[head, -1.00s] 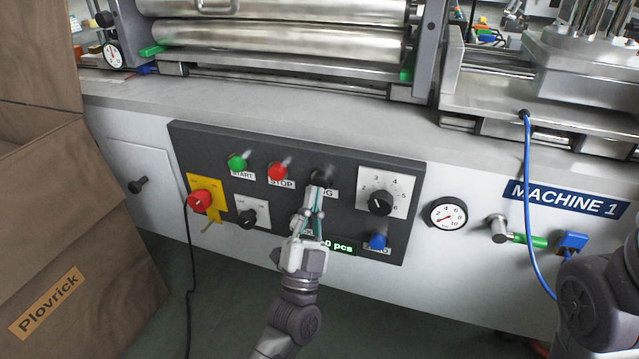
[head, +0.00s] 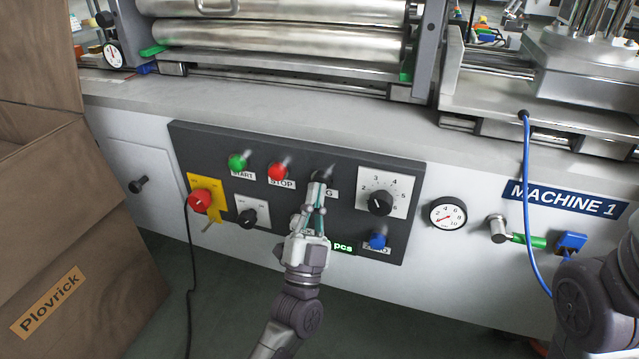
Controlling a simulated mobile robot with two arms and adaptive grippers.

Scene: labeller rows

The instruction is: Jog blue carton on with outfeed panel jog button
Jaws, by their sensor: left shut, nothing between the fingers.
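The dark control panel (head: 340,172) is on the white machine front. Its black JOG button (head: 322,174) sits right of the red STOP button (head: 277,171). My left gripper (head: 317,188) is shut and empty, its fingertips at the JOG button's lower edge and partly covering the JOG label. I cannot tell whether they touch or press the button. No blue carton can be made out in view. At the right edge, part of my right arm shows, but its gripper is out of view.
The panel also has a green START button (head: 237,162), a red knob on yellow (head: 200,201), a rotary dial (head: 380,202) and a blue button (head: 378,241). A large cardboard box (head: 70,225) stands at left. A blue cable (head: 527,200) hangs at right.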

